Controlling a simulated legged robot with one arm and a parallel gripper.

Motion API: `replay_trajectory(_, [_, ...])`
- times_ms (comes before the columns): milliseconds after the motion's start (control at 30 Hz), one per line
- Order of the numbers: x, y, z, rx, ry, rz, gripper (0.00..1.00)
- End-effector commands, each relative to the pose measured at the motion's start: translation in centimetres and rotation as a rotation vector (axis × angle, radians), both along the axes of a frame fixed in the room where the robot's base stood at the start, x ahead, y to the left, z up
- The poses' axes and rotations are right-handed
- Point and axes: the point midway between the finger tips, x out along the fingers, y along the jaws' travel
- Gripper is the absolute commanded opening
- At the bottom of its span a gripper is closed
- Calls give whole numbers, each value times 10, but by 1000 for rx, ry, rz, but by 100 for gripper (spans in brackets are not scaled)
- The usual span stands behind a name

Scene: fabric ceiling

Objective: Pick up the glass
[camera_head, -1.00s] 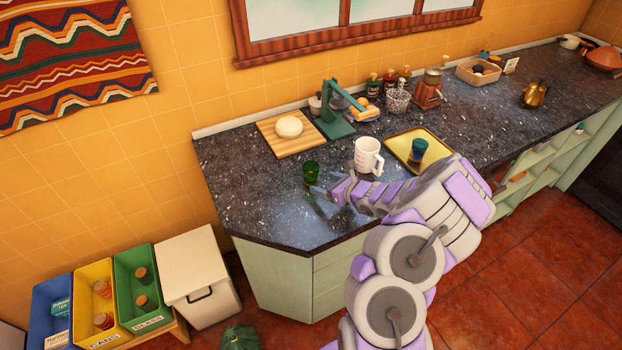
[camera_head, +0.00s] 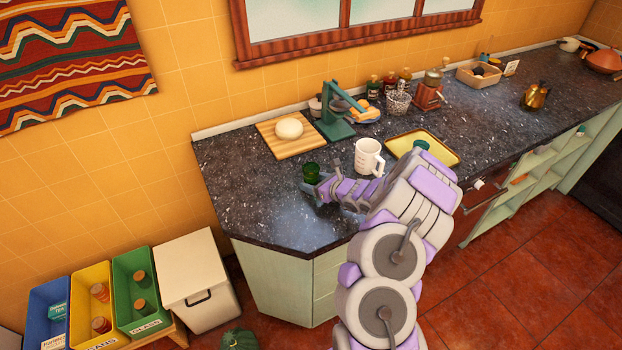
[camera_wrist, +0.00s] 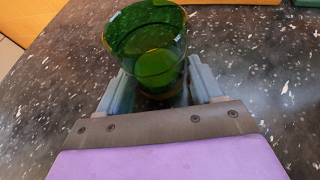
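The green glass (camera_head: 311,172) stands upright on the dark speckled counter, near its left end. In the wrist view the green glass (camera_wrist: 150,45) is between the two fingers of my gripper (camera_wrist: 160,85), with its rim above them. My gripper (camera_head: 313,188) is low over the counter, right at the glass. The fingers are spread on either side of the glass; the left finger and right finger appear close to its lower wall. The glass hides part of the fingertips, so contact is hard to see.
A yellow tray (camera_head: 442,150) with a blue-green cup (camera_head: 421,145) is farther right. A wooden board (camera_head: 276,137) with dough and a green press (camera_head: 335,118) stand behind. The counter's left end is clear.

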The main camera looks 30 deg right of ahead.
Motion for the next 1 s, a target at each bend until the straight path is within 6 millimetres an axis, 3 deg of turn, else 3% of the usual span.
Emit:
replay_trajectory(67, [0,0,0,0,0,0,58])
replay_trajectory(433, [0,0,0,0,0,0,23])
replay_trajectory(767, [0,0,4,-1,-1,-1,22])
replay_trajectory(1000, [1,0,31,-3,-4,0,22])
